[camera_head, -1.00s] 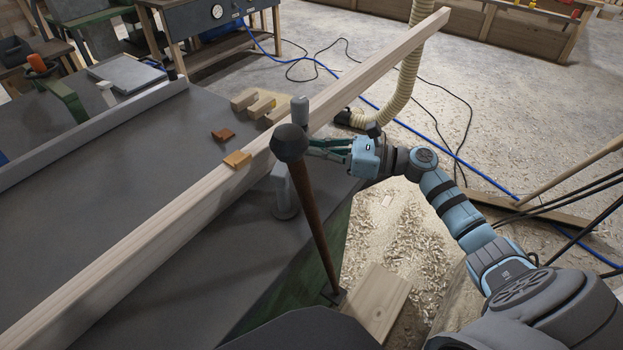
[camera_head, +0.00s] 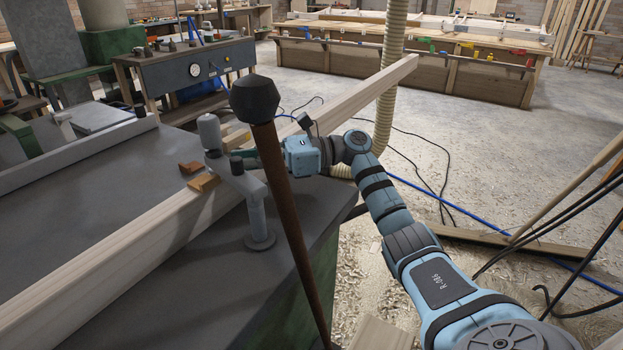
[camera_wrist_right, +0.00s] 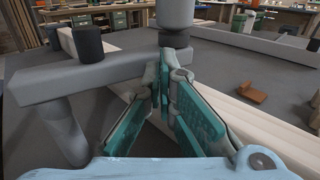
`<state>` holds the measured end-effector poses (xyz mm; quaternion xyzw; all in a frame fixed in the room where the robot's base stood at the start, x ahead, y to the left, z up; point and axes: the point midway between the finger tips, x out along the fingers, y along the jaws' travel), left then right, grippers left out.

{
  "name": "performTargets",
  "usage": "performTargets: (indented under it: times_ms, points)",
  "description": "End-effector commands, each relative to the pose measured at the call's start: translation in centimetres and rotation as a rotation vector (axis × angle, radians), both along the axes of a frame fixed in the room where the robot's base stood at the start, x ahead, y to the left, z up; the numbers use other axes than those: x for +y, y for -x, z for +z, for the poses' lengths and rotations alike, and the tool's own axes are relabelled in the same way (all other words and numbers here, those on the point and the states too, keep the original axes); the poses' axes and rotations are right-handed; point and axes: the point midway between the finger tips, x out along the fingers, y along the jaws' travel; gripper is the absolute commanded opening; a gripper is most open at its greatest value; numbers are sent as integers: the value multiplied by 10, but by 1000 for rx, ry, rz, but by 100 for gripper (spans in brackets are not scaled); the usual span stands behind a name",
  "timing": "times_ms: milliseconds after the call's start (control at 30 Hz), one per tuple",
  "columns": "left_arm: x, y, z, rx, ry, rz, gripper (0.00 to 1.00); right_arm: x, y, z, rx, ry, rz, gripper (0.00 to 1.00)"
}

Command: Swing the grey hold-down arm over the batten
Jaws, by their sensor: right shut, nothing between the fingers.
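The grey hold-down arm (camera_head: 228,172) reaches from its round post (camera_head: 257,218) toward the pale batten (camera_head: 150,240). Its free end, with an upright grey handle (camera_head: 209,131), appears over the batten; contact cannot be told. The arm carries a black knob (camera_head: 237,165). In the right wrist view the arm (camera_wrist_right: 110,78) crosses in front, with the handle (camera_wrist_right: 174,14) at its far end. My right gripper (camera_head: 252,158) is shut and empty, its green fingers (camera_wrist_right: 172,75) close against the arm's near side below the handle. My left gripper is out of view.
A brown rod with a dark head (camera_head: 255,98) stands in front, partly hiding my right gripper. Small orange-brown wood pieces (camera_head: 203,183) lie by the batten. A grey fence (camera_head: 80,153) runs along the table. A ribbed hose (camera_head: 390,80) hangs behind.

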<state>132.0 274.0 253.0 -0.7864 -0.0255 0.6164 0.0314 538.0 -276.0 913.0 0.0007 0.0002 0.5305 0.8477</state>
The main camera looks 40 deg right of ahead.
Motion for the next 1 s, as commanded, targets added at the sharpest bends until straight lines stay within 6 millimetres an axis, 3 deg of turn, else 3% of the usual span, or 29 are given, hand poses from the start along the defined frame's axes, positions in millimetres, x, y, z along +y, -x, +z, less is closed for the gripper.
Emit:
performTargets:
  times_ms: [433,1000]
  points:
    - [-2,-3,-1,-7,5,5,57,23,-7,0,-1,0,1,0]
    - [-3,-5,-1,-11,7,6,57,25,-7,0,0,1,1,0]
